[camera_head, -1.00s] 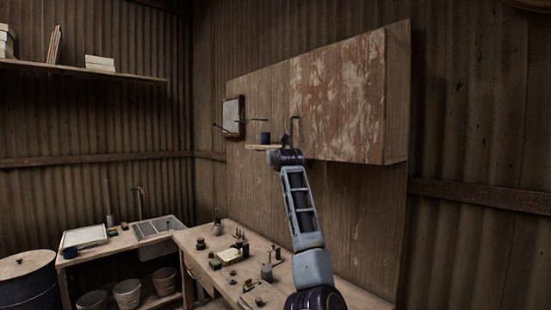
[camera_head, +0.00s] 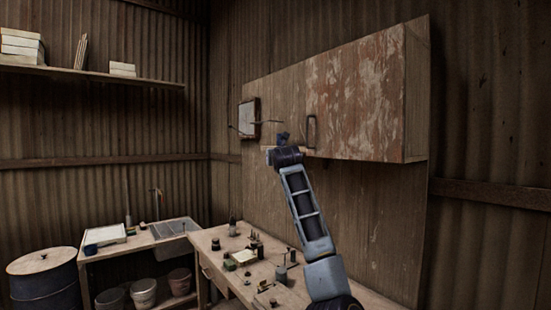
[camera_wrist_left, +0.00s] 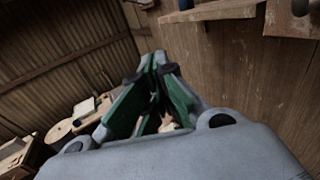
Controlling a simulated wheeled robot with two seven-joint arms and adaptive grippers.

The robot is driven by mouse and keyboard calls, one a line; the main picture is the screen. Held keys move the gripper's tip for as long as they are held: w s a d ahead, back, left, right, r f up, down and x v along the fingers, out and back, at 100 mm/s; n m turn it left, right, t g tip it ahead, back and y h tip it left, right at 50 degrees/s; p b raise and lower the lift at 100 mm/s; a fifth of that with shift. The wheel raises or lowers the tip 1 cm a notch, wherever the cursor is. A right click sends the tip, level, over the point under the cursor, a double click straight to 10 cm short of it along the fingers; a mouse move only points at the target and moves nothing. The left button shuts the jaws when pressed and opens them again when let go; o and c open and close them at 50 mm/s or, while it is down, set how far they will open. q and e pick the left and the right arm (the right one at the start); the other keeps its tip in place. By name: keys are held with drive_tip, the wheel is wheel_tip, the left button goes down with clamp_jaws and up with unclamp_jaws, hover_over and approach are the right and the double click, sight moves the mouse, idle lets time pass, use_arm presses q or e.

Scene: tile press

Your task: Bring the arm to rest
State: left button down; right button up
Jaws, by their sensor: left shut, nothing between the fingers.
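My left arm rises through the middle of the head view in front of a wooden wall panel. Its left gripper (camera_head: 283,137) is small there and mostly hidden behind the wrist. In the left wrist view the two green-lined fingers of the left gripper (camera_wrist_left: 153,68) come together at their dark tips, shut and empty. No object touches the fingertips. My right gripper is in neither view.
A cabinet (camera_head: 365,95) with a handle hangs close right of the gripper. A workbench (camera_head: 215,239) with several small items lies below, beside a sink (camera_head: 176,228) and a drum (camera_head: 45,285).

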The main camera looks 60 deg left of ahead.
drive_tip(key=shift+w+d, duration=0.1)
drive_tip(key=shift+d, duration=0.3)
